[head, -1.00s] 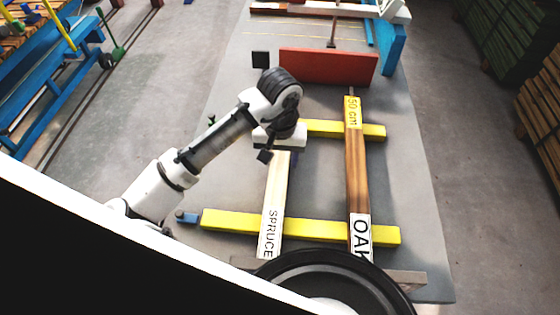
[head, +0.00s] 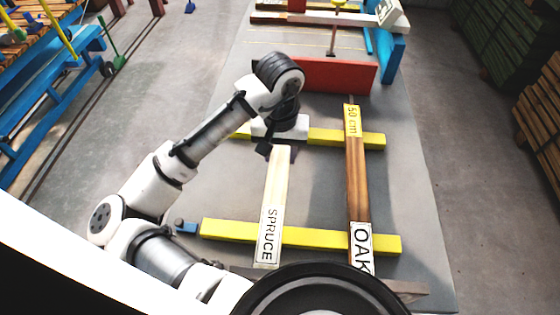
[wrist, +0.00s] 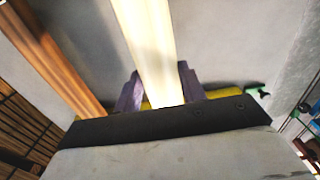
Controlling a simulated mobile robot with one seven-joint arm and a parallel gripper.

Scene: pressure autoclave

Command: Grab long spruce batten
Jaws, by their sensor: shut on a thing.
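The long spruce batten (head: 272,205) is pale wood with a white SPRUCE label at its near end. It runs lengthwise above the two yellow bars, the near bar (head: 330,236) and the far bar (head: 345,138). My gripper (head: 268,147) is at its far part, and its housing hides the batten's far end in the head view. In the wrist view my gripper's purple fingers (wrist: 158,90) stand on both sides of the batten (wrist: 148,45), shut on it. The batten seems slightly raised; any gap to the bars is hard to see.
A dark oak batten (head: 357,180) labelled OAK and 50 cm lies parallel, to the right, across both yellow bars. A red panel (head: 335,77) stands behind, with a blue support (head: 391,58) at its right.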

